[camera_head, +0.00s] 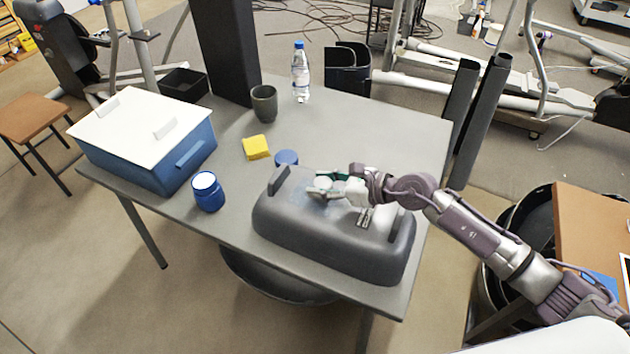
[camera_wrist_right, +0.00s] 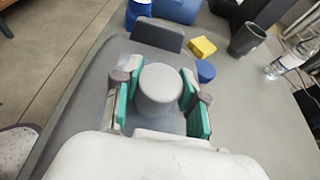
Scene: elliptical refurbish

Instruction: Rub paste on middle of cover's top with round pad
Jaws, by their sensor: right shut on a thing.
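The dark grey cover (camera_head: 330,244) lies on the grey table, with a raised handle (camera_head: 279,180) at its left end. It also shows in the right wrist view (camera_wrist_right: 85,92). My right gripper (camera_head: 322,186) is over the cover's top, shut on the round grey pad (camera_wrist_right: 160,88), with a green-lined finger on each side of it. A pale smear shows on the cover around the pad. Whether the pad touches the cover is hard to tell. The open blue paste jar (camera_head: 208,192) stands left of the cover. My left gripper is not in view.
A blue lid (camera_head: 286,158) lies behind the cover, near a yellow sponge (camera_head: 257,147). A blue box with a white lid (camera_head: 150,137) stands at the left. A grey cup (camera_head: 264,103) and a water bottle (camera_head: 300,73) stand behind. The table's right rear is clear.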

